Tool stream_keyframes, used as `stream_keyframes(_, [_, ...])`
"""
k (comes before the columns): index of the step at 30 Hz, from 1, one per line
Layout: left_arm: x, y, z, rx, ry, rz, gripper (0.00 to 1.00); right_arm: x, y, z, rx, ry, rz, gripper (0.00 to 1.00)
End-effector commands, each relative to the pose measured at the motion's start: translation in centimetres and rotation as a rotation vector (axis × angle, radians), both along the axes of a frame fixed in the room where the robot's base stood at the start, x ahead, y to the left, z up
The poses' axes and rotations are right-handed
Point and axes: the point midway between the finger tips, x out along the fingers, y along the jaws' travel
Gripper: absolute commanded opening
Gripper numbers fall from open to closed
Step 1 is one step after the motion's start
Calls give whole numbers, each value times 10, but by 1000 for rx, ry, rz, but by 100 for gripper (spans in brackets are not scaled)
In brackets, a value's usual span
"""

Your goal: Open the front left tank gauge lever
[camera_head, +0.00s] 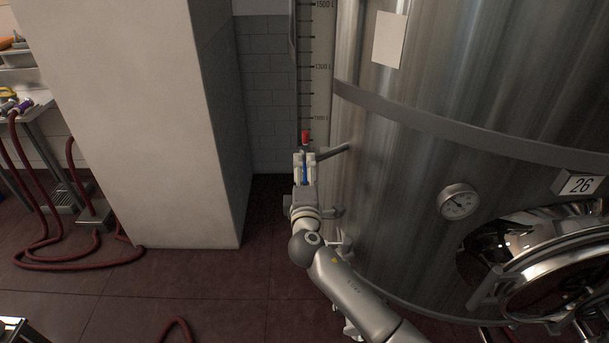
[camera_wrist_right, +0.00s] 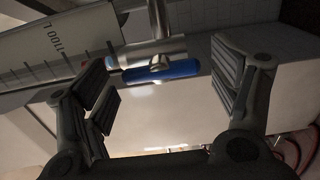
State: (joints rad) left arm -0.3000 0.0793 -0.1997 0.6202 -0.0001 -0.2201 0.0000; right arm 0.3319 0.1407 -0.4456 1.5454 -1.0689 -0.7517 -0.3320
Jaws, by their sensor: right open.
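The tank gauge is a tall scale strip (camera_head: 316,75) beside the steel tank, marked with numbers. A blue lever (camera_wrist_right: 160,71) sits at a metal fitting near the foot of the strip. It lies across the upper middle of the right wrist view, between the two fingers but not gripped. My right gripper (camera_head: 304,163) is open at the lever; in the head view it hides much of the lever. A small red part (camera_head: 305,137) shows just above the fingers. My left gripper is not in view.
The big steel tank (camera_head: 425,130) fills the right, with a dial (camera_head: 458,202) and a round hatch (camera_head: 545,255). A white pillar (camera_head: 150,110) stands left of the gauge. Red hoses (camera_head: 75,262) lie on the floor at the left. Floor between pillar and tank is clear.

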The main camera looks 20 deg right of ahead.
Motion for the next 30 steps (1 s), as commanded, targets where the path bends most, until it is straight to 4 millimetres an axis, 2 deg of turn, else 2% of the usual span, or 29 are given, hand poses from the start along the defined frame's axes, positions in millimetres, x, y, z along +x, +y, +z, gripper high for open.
stream_keyframes(4, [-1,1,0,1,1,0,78,-3,1,-1,1,1,0,82])
stream_keyframes(8, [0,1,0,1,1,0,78,-15,5,-2,2,1,1,82])
stream_keyframes(21, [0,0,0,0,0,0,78,-93,27,-1,3,2,2,82])
stream_keyframes(25, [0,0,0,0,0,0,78,-107,32,-1,1,1,2,82])
stream_keyframes(30, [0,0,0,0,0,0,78,-115,33,0,0,0,0,82])
